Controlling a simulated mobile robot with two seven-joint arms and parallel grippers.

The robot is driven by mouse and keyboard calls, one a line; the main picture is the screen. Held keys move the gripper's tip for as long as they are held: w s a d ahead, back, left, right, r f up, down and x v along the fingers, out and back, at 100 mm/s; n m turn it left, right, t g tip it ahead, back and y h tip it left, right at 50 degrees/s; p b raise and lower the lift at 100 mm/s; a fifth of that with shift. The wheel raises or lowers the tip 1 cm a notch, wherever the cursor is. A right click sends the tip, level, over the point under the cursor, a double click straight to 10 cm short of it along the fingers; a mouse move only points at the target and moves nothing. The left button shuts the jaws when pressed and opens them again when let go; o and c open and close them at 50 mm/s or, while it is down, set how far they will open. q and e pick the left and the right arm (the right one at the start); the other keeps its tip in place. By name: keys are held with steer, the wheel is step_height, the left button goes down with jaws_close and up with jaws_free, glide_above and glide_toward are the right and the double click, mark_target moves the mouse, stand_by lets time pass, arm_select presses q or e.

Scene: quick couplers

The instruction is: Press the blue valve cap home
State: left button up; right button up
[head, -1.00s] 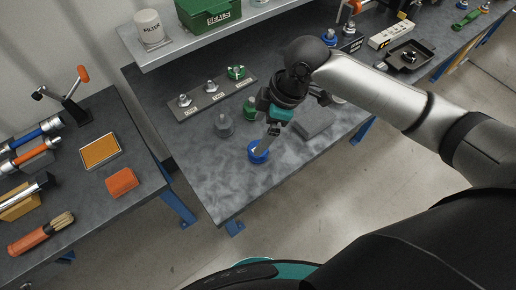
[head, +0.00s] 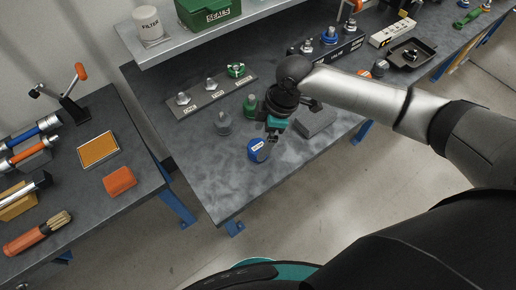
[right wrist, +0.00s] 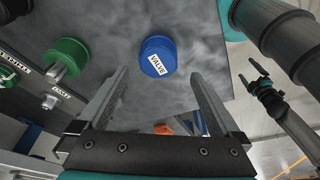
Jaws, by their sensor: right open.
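The blue valve cap (head: 256,150) is on the grey bench near its front edge. In the right wrist view the round cap (right wrist: 158,50) shows its white VALVE label. My right gripper (head: 270,143) is just right of the cap in the head view, with its fingers pointing down towards it. In the right wrist view the jaws (right wrist: 159,74) are wide apart and empty, and the cap shows beyond the gap between the fingertips. Whether a finger touches the cap I cannot tell. What looks like my left gripper (right wrist: 262,84) shows small in the right wrist view only.
A grey cap (head: 222,124) and a green cap (head: 250,104) stand close behind. A rack (head: 208,96) with several fittings is further back, under a shelf (head: 160,52). A grey block (head: 316,122) lies to the right. The bench front is clear.

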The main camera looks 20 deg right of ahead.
mark_target(258, 146)
steer(key=x, duration=0.3)
steer(key=b+x, duration=0.1)
steer(key=x, duration=0.1)
steer(key=shift+w+d+f, duration=0.1)
steer(key=shift+d+f, duration=0.05)
steer(key=shift+d, duration=0.1)
steer(key=c, duration=1.4)
steer(key=shift+c, duration=0.2)
step_height(258, 146, up, 20)
steer(key=p, duration=0.3)
